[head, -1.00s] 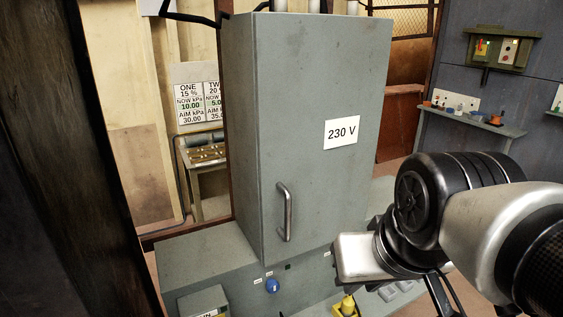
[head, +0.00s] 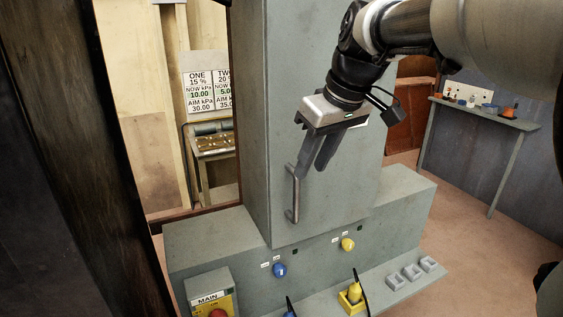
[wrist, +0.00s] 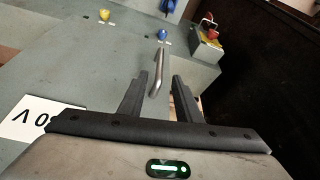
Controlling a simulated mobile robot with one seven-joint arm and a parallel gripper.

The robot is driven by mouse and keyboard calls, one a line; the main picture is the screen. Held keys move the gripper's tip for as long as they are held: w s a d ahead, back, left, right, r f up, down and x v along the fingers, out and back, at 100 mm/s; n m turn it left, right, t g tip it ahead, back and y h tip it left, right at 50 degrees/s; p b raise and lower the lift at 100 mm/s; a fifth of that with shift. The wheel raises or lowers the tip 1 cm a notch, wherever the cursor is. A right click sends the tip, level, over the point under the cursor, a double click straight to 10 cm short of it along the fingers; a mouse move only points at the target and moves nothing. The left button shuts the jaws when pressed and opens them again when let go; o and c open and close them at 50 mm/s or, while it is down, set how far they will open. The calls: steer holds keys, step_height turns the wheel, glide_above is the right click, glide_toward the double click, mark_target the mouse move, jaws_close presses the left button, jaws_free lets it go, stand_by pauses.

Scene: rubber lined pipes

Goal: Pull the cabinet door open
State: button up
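The grey cabinet door (head: 290,90) is shut, with its upright metal bar handle (head: 294,196) low on its left side. My gripper (head: 311,172) hangs in front of the door, just above and right of the handle, fingers pointing down. In the wrist view my gripper (wrist: 161,80) is open and empty. There the handle (wrist: 157,74) shows between the two fingertips, beyond them. I cannot tell whether a finger touches it. The white voltage sign (wrist: 38,122) is partly in the wrist view; my gripper mostly covers it in the head view.
Below the door, a grey console (head: 220,250) carries a blue knob (head: 280,270), a yellow knob (head: 347,244) and a box marked MAIN (head: 212,295). A dark post (head: 85,150) stands close at left. A wall shelf (head: 485,115) is at right. Floor is clear at right.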

mark_target(298, 194)
steer(key=x, duration=1.2)
steer(key=shift+a+f, duration=0.1)
steer(key=shift+f, duration=0.2)
jaws_close()
